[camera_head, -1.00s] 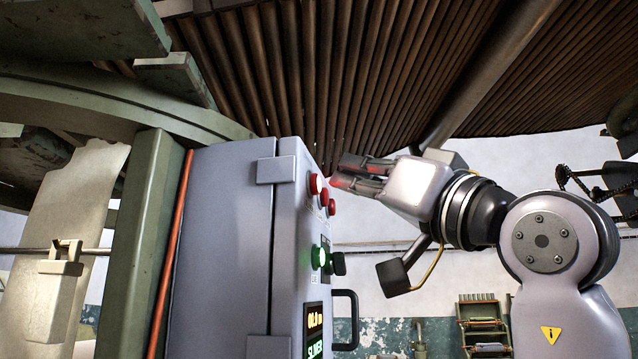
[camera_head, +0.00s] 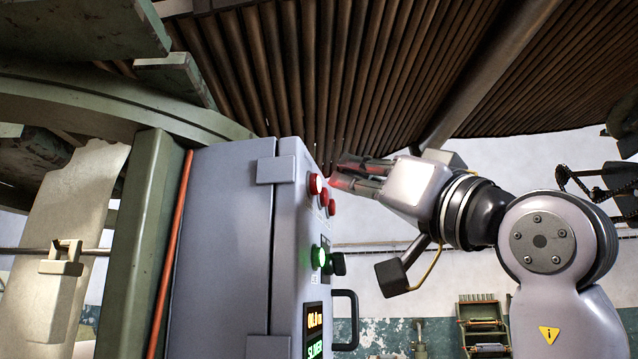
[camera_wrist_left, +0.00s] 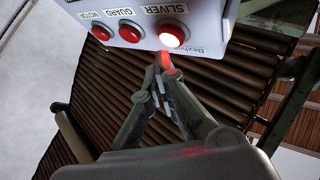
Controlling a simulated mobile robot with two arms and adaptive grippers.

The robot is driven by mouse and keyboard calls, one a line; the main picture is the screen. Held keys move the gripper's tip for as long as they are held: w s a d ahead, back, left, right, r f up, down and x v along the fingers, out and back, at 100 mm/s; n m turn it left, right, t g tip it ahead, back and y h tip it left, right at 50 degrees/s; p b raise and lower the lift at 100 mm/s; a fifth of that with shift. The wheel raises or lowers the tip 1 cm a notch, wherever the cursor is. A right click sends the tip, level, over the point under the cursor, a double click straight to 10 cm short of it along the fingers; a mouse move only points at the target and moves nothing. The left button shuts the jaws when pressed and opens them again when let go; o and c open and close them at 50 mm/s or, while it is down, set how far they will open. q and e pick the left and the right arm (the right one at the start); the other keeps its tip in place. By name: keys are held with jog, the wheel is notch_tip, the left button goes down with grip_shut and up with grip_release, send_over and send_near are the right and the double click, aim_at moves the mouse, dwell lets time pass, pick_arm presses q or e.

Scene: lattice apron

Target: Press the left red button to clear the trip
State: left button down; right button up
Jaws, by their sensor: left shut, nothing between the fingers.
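The panel's red buttons are in a row on the face of a grey control cabinet (camera_head: 225,240). The left red button (camera_head: 316,184) glows bright; it also shows lit in the left wrist view (camera_wrist_left: 173,35), labelled SLIVER. The middle red button (camera_wrist_left: 131,34) is labelled GUARD and the third red button (camera_wrist_left: 101,33) MOTOR; both look unlit. My left gripper (camera_head: 338,174) is shut and empty, its fingertips in front of the lit button with what looks like a small gap. Red light falls on the fingertips (camera_wrist_left: 167,62) in the left wrist view. My right gripper is not in view.
Below the red buttons are a green lit button (camera_head: 318,257), a dark knob (camera_head: 338,264), a display (camera_head: 314,325) and a black handle (camera_head: 347,320) that sticks out. A slatted brown apron (camera_head: 330,80) hangs overhead, close above my gripper. A green frame (camera_head: 135,240) stands left of the cabinet.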

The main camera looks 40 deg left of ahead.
pick_arm(q)
jog(key=shift+s+a, duration=0.25)
jog(key=shift+a, duration=0.1)
jog(key=shift+s+a, duration=0.3)
jog(key=shift+a, duration=0.15)
dwell(0.9)
jog(key=shift+w+d, duration=0.5)
jog(key=shift+d, duration=0.25)
jog(key=w+d, duration=0.1)
jog(key=d+p, duration=0.1)
jog(key=d, duration=0.1)
jog(key=w+d+p, duration=0.1)
jog(key=shift+w+d, duration=0.15)
jog(key=shift+w, duration=0.15)
